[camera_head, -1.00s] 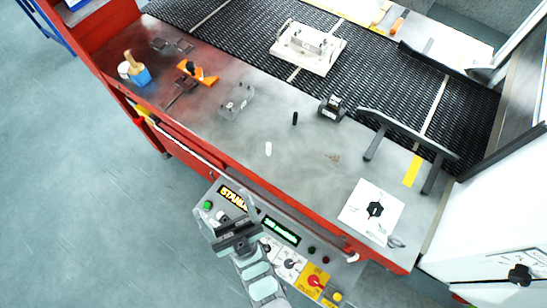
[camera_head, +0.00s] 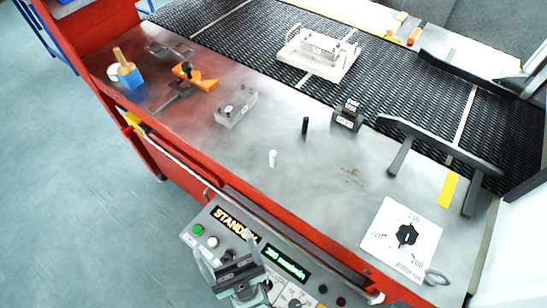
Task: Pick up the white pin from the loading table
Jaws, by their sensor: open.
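The white pin (camera_head: 272,158) stands upright on the bare middle of the grey metal loading table (camera_head: 330,215). My gripper (camera_head: 236,258) is at the bottom of the view, over the control panel in front of the table's red edge. It is open and empty, well apart from the pin and nearer to the camera. Nothing hides the pin.
A black pin (camera_head: 305,126) and a dark labelled block (camera_head: 348,114) stand behind the white pin. A dial card (camera_head: 402,238) lies to the right. The mesh belt (camera_head: 400,80) runs behind.

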